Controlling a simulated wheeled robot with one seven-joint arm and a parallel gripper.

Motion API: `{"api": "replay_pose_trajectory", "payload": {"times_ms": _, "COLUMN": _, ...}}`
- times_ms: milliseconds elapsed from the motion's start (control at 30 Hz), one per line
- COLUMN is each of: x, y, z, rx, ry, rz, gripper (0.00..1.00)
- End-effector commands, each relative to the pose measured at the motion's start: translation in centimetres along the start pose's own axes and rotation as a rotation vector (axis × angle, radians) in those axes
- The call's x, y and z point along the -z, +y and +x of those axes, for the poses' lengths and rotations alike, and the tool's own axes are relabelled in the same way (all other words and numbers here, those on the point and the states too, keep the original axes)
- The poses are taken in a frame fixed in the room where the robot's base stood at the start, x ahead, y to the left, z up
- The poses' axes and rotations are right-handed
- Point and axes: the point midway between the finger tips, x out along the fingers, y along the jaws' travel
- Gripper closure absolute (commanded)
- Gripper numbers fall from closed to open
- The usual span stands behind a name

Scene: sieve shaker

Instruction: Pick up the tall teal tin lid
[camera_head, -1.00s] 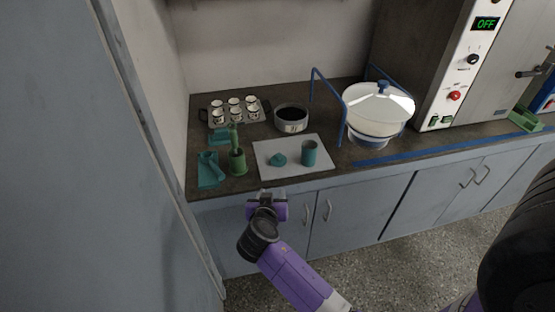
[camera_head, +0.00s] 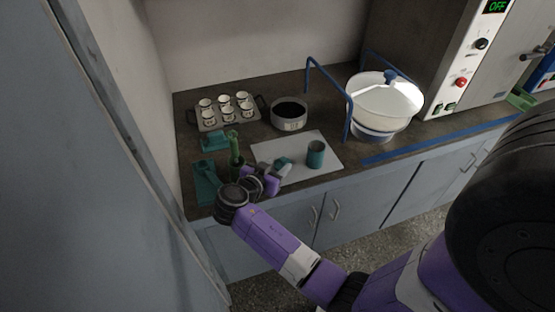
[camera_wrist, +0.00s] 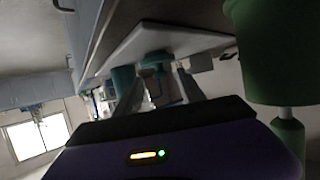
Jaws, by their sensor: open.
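The teal lid (camera_head: 284,161) is a small low piece on the white board (camera_head: 322,143), partly hidden by my gripper. It also shows in the wrist view (camera_wrist: 153,57), between and beyond my fingers. A teal tin (camera_head: 315,155) stands upright on the board to the right of the lid; it also appears in the wrist view (camera_wrist: 122,80). My gripper (camera_head: 276,172) is open and low at the board's front left, close to the lid. In the wrist view its fingers (camera_wrist: 160,85) point towards the lid, with nothing visibly held. Whether they touch the lid is unclear.
A green holder (camera_head: 237,171) stands close left of my gripper and looms in the wrist view (camera_wrist: 275,55). Teal pieces lie farther left. Behind are a tray of cups (camera_head: 228,122), a grey pan (camera_head: 289,115) and a white-lidded bowl (camera_head: 385,100) beside blue rails.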

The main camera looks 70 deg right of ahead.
Motion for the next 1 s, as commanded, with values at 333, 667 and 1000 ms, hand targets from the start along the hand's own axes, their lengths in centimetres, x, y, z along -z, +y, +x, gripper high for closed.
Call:
{"api": "replay_pose_trajectory", "payload": {"times_ms": 333, "x": 0.6, "y": 0.1, "z": 3.6, "rx": -0.004, "ry": -0.001, "rz": 0.000, "gripper": 0.53}}
{"api": "replay_pose_trajectory", "payload": {"times_ms": 667, "x": 0.5, "y": 0.0, "z": 7.3, "rx": 0.000, "ry": -0.001, "rz": -0.001, "gripper": 0.53}}
{"api": "replay_pose_trajectory", "payload": {"times_ms": 1000, "x": 0.5, "y": 0.0, "z": 7.4, "rx": 0.001, "ry": -0.001, "rz": -0.001, "gripper": 0.75}}
